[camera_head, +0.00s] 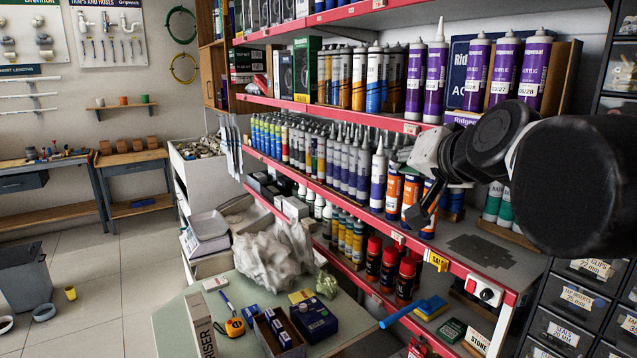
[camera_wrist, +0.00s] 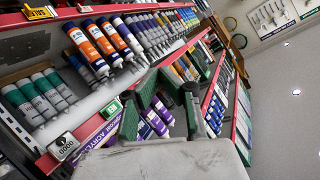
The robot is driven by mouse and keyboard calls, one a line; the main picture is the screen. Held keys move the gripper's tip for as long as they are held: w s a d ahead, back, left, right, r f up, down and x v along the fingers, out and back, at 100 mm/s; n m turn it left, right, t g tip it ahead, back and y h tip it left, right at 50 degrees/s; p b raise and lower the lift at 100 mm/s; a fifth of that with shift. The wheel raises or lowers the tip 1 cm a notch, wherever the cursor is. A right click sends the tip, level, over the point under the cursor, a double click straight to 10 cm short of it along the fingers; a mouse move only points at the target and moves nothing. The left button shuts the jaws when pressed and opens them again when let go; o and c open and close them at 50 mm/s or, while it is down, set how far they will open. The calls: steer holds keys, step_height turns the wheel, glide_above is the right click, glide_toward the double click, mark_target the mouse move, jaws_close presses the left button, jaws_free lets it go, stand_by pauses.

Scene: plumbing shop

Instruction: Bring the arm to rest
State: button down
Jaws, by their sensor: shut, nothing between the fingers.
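My arm reaches in from the right edge of the head view, in front of the shelf rack. My gripper (camera_head: 421,215) is at its end, shut and empty, with its dark fingers pointing down. It is in front of the middle shelf, close to the orange-and-white cartridges (camera_head: 411,195) and the red shelf edge. I cannot tell whether it touches any of them. In the wrist view the pale gripper body fills the bottom middle, and the shelves appear strongly tilted.
The red-edged shelf rack (camera_head: 350,212) holds many cartridges, including purple ones (camera_head: 437,75) on the upper shelf. A grey patch (camera_head: 482,250) of shelf is bare. Below stands a table (camera_head: 172,322) with boxes and a tape measure (camera_head: 235,327). Drawers (camera_head: 570,298) stand at right. Floor at left is mostly clear.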

steer(key=s+d+f+n+g+h+b, duration=0.1)
steer(key=s+f+g, duration=0.1)
steer(key=s+f, duration=0.4)
steer(key=s+d+f+n+g+h+b, duration=0.1)
steer(key=s+f, duration=0.6)
steer(key=f, duration=0.8)
steer(key=s+d+f+n+g+h+b, duration=0.1)
steer(key=s+d+f+g+b, duration=0.1)
steer(key=s+f, duration=0.4)
step_height(320, 180, down, 5)
steer(key=shift+s+d+n+g+b, duration=0.15)
steer(key=shift+d+n+g+b, duration=0.15)
steer(key=shift+d+g, duration=0.45)
steer(key=c, duration=2.5)
jaws_free()
steer(key=shift+a, duration=0.1)
